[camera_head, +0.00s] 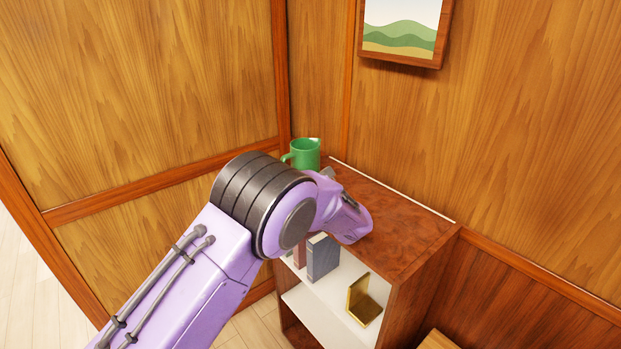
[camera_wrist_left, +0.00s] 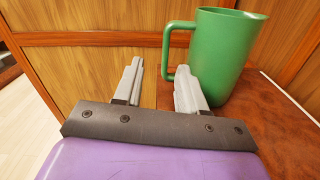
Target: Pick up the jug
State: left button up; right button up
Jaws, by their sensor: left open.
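A green jug (camera_head: 306,152) stands upright on the wooden top of a low bookcase (camera_head: 399,238), near its far end by the wall corner. Its handle points left and its spout right. In the left wrist view the jug (camera_wrist_left: 222,55) is large, with its handle at its left side. My left gripper (camera_wrist_left: 158,85) is open, its two pale fingers apart, with the right finger in front of the jug's handle and lower body. I cannot tell whether that finger touches the jug. In the head view my left arm hides most of this gripper and the jug's base. My right gripper is not in view.
The bookcase shelf holds a grey book (camera_head: 322,257), a reddish book and a gold bookend (camera_head: 363,299). Wooden panel walls stand close behind and left of the jug. A framed picture (camera_head: 402,30) hangs above. The bookcase top's near part is clear.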

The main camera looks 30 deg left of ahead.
pick_arm(q)
jog(key=shift+w+d+r+n, duration=0.1)
jog(key=shift+w+r+n, duration=0.1)
jog(key=shift+n, duration=0.5)
jog(key=p+x, duration=0.1)
jog(key=x, duration=0.2)
jog(key=p+x, duration=0.1)
jog(key=x, duration=0.2)
jog(key=p+x, duration=0.2)
jog(key=x, duration=0.2)
jog(key=shift+w+f, duration=0.2)
jog(key=shift+f, duration=0.15)
grip_shut()
